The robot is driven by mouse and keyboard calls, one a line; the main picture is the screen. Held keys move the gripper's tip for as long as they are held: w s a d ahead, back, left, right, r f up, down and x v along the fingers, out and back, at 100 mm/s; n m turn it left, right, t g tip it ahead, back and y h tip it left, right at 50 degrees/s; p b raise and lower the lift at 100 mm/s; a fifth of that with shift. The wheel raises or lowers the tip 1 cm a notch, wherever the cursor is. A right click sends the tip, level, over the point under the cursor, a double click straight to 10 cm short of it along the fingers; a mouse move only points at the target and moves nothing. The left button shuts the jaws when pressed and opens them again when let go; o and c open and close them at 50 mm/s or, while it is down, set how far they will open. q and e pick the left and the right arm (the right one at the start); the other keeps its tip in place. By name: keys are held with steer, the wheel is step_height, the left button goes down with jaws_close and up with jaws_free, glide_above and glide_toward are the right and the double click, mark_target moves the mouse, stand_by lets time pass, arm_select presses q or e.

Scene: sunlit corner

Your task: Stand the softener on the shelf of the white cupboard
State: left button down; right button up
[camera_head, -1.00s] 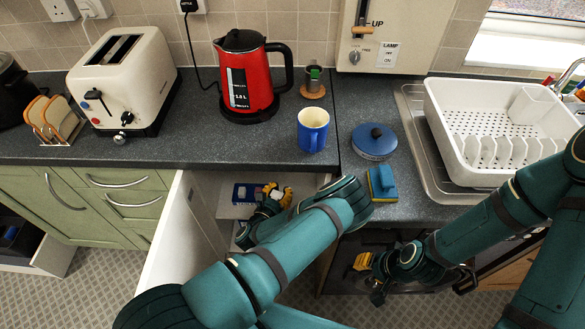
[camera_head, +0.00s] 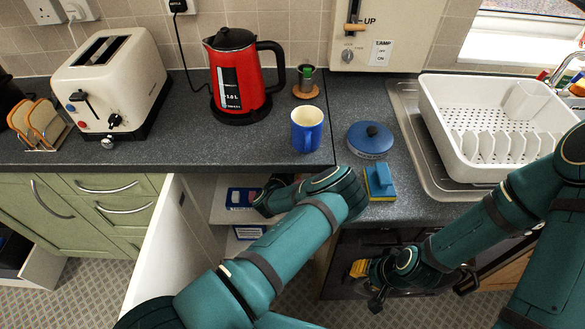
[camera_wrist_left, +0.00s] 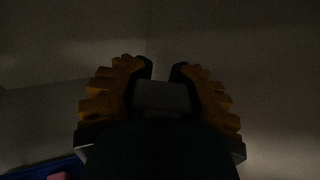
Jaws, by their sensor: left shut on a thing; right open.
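The white cupboard stands under the counter with its door (camera_head: 172,252) swung open. Its pale shelf (camera_head: 222,213) shows beside my left arm. My left gripper (camera_wrist_left: 163,70) is inside the cupboard and hidden behind my arm in the head view. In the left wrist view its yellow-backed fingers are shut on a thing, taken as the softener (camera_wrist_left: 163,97). Only a greyish part shows clearly, between the fingers; the dark picture hides its shape and whether it touches the shelf. My right gripper (camera_head: 366,284) is open and low in front of the counter, away from the cupboard.
A blue-and-white pack (camera_head: 241,198) lies on the shelf, left of my left wrist. Another pack (camera_head: 248,232) shows below. A blue mug (camera_head: 307,130), a sponge (camera_head: 379,183) and a blue-lidded pot (camera_head: 370,139) stand on the counter above. The open door bounds the cupboard's left side.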

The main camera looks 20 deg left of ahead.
arm_select(q)
steer(key=shift+w+f+b, duration=0.15)
steer(key=shift+f+b, duration=0.3)
steer(key=shift+f, duration=0.4)
steer(key=shift+w+f+b, duration=0.1)
steer(key=shift+f+b, duration=0.3)
steer(key=shift+f, duration=0.6)
steer(key=c, duration=0.6)
jaws_free()
